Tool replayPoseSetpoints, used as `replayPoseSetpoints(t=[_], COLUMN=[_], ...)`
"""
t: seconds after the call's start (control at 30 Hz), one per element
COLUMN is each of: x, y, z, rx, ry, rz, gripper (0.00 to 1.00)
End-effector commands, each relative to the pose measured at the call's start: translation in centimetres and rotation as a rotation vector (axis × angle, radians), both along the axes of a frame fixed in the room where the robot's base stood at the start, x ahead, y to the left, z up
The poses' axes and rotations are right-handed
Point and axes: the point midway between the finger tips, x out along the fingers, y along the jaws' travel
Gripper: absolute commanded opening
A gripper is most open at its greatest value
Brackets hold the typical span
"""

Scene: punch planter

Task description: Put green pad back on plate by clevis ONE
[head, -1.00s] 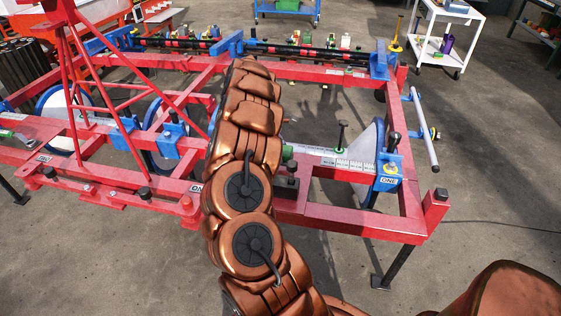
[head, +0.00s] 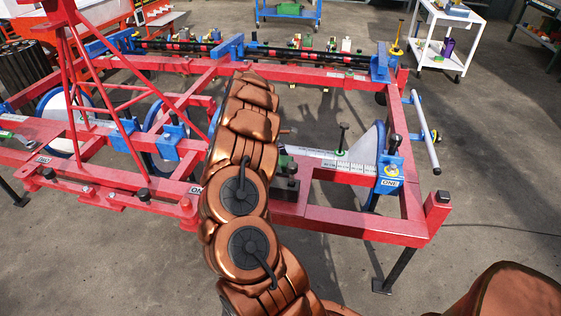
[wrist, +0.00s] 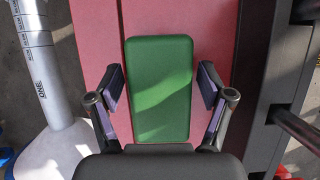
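In the wrist view a flat green pad (wrist: 160,88) lies on, or just above, a pinkish-red surface (wrist: 100,45); contact is hard to judge. My gripper (wrist: 161,83) is open, with one finger on each side of the pad and a visible gap on both sides. In the head view my copper arm hides the gripper and the pad. The blue clevis labelled ONE (head: 389,181) is at the right end of the red frame.
A white scale bar marked ONE (wrist: 38,60) runs left of the pad in the wrist view. A dark beam (wrist: 283,70) is on the right. The red frame (head: 375,225) surrounds the work area. A white cart (head: 445,45) stands at the back right.

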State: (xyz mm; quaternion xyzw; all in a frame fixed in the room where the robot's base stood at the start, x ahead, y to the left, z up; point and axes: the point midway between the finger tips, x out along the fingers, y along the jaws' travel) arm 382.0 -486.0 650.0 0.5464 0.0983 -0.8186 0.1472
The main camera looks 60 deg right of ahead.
Motion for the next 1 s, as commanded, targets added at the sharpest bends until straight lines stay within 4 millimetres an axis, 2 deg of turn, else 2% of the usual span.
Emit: replayPoseSetpoints(t=[0.57, 1.0], x=[0.1, 2.5], y=[0.0, 1.3], z=[0.0, 6.3], rx=[-0.001, -0.001], ry=[-0.001, -0.002], rz=[0.002, -0.001], gripper=[0.87, 0.87])
